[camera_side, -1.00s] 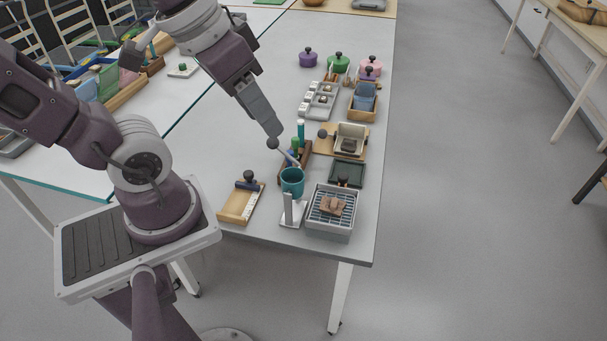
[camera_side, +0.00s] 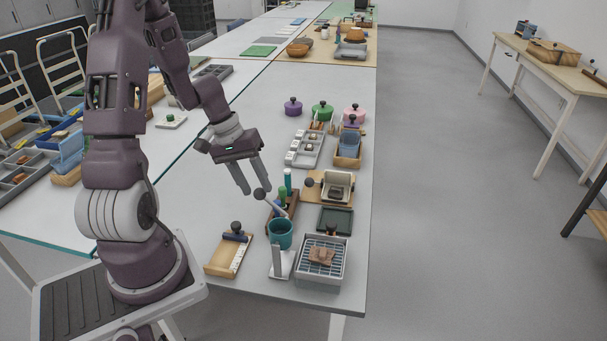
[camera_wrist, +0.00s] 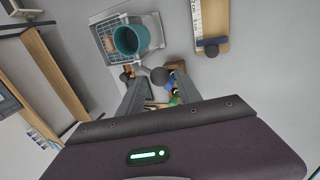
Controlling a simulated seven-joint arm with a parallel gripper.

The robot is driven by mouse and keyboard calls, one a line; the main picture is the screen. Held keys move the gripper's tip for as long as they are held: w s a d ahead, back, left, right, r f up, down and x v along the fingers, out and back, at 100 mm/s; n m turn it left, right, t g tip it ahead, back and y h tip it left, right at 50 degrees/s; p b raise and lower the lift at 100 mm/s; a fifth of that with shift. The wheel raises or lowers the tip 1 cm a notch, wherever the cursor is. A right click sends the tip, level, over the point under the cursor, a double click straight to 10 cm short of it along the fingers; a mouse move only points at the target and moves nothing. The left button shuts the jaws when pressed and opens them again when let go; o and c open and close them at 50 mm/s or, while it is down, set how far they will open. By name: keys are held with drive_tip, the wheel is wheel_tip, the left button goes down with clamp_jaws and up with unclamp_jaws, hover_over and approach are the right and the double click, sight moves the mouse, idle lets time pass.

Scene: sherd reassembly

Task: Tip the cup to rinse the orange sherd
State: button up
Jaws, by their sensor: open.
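The teal cup (camera_side: 280,235) stands upright on a white stand (camera_side: 281,263); it also shows in the wrist view (camera_wrist: 130,40). A lever with a dark ball knob (camera_side: 260,194) slants up to the left from the cup. The orange-brown sherd (camera_side: 320,256) lies on the wire rack of a grey tray (camera_side: 320,282), right of the cup. In the wrist view the cup partly covers the rack. My gripper (camera_side: 257,190) is open and empty, its fingertips close to the knob. In the wrist view the knob (camera_wrist: 160,76) appears between the fingertips; contact cannot be told.
A wooden holder with green and blue-capped items (camera_side: 284,196) stands just behind the knob. A dark green tray (camera_side: 335,219) lies behind the rack.

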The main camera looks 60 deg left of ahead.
sight(258, 189)
drive_tip(key=shift+x, duration=1.35)
drive_tip(key=shift+w+d+f, duration=0.1)
drive_tip(key=shift+w+f, duration=0.05)
drive_tip(key=shift+w+d+r+y, duration=0.3)
drive_tip(key=shift+w+d+r, duration=0.1)
drive_tip(key=shift+r, duration=0.15)
drive_tip(key=shift+w+d+r+g, duration=0.35)
drive_tip(key=shift+w+d+g, duration=0.05)
drive_tip(key=shift+w+d+r+g+y, duration=0.25)
drive_tip(key=shift+w+d+g+y, duration=0.1)
drive_tip(key=shift+w+d, duration=0.2)
drive_tip(key=shift+w+d+r+g+y, duration=0.25)
drive_tip(key=shift+w+d+r+y, duration=0.1)
drive_tip(key=shift+w+d, duration=0.2)
drive_tip(key=w+d+r+g+y, duration=0.2)
drive_tip(key=w+d+r, duration=0.2)
drive_tip(key=shift+w+d, duration=0.25)
drive_tip(key=shift+d, duration=0.05)
drive_tip(key=shift+r, duration=0.15)
